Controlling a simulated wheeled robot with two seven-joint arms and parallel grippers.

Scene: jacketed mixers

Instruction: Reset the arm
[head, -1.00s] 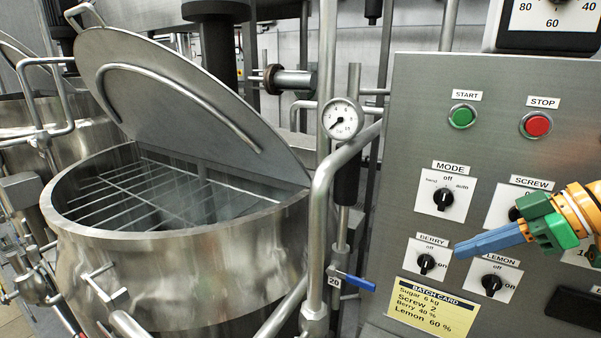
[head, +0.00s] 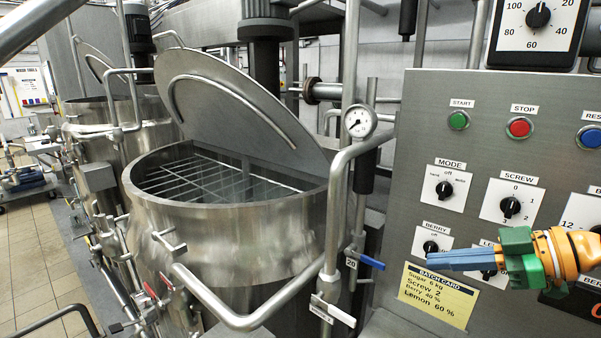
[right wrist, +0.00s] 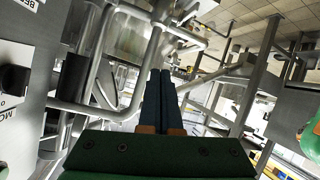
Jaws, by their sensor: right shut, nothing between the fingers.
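My right gripper (head: 432,260) comes in from the right in the head view, its blue fingers shut together and empty. It points left in front of the control panel (head: 440,110), its tips just below the BERRY knob (head: 430,246). The fingers and green body hide most of the LEMON knob and its label. In the right wrist view the two dark fingers (right wrist: 160,78) lie side by side, with pipework beyond them. I cannot tell whether they touch the panel. My left gripper is not in the head view.
A steel mixer (head: 235,235) stands left of the panel with its lid (head: 240,110) raised over a grid. Pipes, a gauge (head: 360,122) and a blue-handled valve (head: 368,260) stand between them. A yellow batch card (head: 437,295) is on the panel. Tiled floor is open at far left.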

